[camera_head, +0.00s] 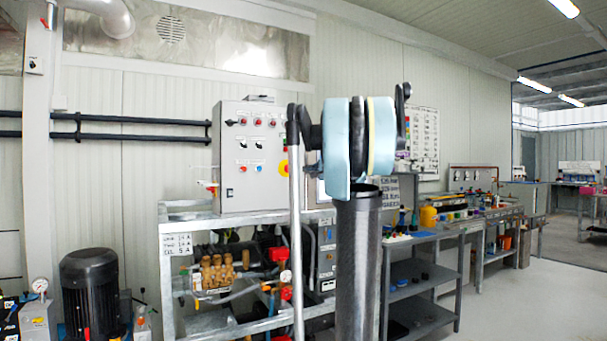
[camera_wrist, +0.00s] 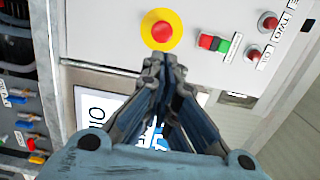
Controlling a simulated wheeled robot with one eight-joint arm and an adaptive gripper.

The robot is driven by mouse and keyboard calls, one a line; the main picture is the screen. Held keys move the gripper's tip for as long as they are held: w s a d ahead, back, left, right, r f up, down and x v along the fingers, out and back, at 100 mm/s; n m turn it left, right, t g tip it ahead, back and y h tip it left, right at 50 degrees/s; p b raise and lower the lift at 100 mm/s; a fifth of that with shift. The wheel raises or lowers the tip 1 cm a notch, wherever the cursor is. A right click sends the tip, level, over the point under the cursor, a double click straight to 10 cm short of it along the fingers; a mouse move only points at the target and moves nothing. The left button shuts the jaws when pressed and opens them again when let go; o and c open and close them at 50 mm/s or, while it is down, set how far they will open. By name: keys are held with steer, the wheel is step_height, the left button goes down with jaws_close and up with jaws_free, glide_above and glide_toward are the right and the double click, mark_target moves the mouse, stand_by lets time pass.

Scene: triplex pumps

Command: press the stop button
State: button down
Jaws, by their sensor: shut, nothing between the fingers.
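A red mushroom button (camera_wrist: 161,31) on a round yellow plate sits on a light grey panel (camera_wrist: 105,30) in the wrist view. My gripper (camera_wrist: 160,62) is shut and empty, with its fingertips just below this button in the picture. I cannot tell whether they touch the panel. A small green and red button pair (camera_wrist: 212,42) is to the right of the yellow plate. In the head view, the grey control cabinet (camera_head: 240,190) carries a red and yellow button (camera_head: 283,167), partly hidden by my arm. My gripper does not show clearly there.
More red buttons (camera_wrist: 253,53) with labels sit at the right of the panel. A white sign (camera_wrist: 90,98) lies below it. In the head view, a metal frame (camera_head: 185,238) with pump parts stands under the cabinet. A shelf table (camera_head: 425,237) stands to the right.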

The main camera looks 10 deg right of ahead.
steer(key=shift+v, duration=0.8)
steer(key=s+a+f+n+g, duration=0.4)
steer(key=s+a+f, duration=0.3)
steer(key=s+f, duration=0.45)
steer(key=s+a+f+n+g, duration=0.45)
steer(key=s+a+f, duration=0.25)
steer(key=s+f, duration=0.45)
steer(key=s+d+f+n+g+h, duration=0.2)
steer(key=s+d+f+g+h, duration=0.1)
steer(key=s+f, duration=0.9)
steer(key=s+d+f+n+g+h, duration=0.3)
steer(key=s+d+f+h, duration=0.1)
steer(key=s+f, duration=0.8)
steer(key=shift+s+d+f, duration=0.2)
steer(key=shift+d+f, duration=0.5)
steer(key=shift+f, duration=0.25)
